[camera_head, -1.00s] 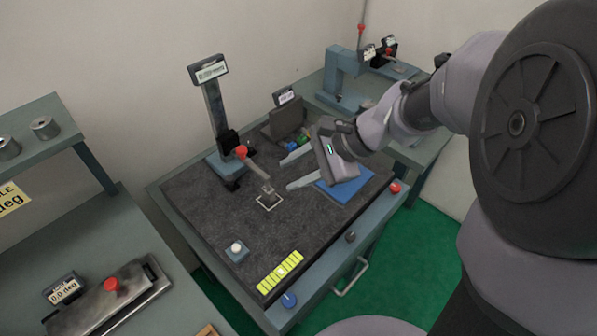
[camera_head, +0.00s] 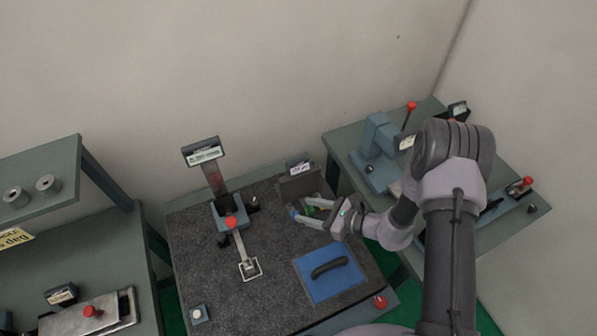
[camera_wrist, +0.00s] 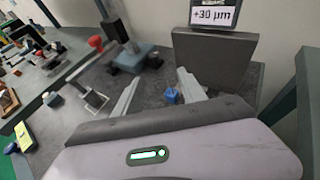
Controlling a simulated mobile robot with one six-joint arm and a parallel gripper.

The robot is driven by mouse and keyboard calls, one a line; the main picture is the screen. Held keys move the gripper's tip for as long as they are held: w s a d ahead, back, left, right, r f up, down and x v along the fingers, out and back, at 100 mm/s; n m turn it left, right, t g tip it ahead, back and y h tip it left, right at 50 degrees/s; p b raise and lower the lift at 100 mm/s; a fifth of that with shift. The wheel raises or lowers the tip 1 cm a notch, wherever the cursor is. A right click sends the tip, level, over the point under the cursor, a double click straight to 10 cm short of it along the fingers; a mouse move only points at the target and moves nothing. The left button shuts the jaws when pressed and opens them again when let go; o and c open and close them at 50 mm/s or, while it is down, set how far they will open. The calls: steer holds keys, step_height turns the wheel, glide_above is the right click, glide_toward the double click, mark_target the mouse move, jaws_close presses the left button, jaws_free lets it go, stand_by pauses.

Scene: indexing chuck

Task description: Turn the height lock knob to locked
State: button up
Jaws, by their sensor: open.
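A blue-grey stand (camera_head: 226,214) with a tilted display (camera_head: 203,152) stands at the back of the dark mat. A red ball (camera_head: 231,222) tops its lever, and a small black knob (camera_head: 253,204) sits at its right side; I cannot tell whether this is the height lock knob or how it is set. The stand also shows in the wrist view (camera_wrist: 132,58), left of my fingers. My gripper (camera_head: 304,207) is open, its fingers pointing left near the small coloured blocks. In the wrist view a blue block (camera_wrist: 172,96) appears between the fingers, not gripped.
A grey box (camera_head: 299,184) with a display stands behind the fingers. A blue pad (camera_head: 318,288) with a dark handle (camera_head: 330,267) lies in front. A red button (camera_head: 380,302) is at the front-right edge. Side benches (camera_head: 500,235) flank the table. The mat's left part is mostly clear.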

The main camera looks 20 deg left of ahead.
glide_toward(256, 203)
steer(key=b+x, duration=0.1)
steer(key=x, duration=0.7)
steer(key=shift+w+a, duration=0.15)
steer(key=shift+a, duration=0.05)
jaws_close()
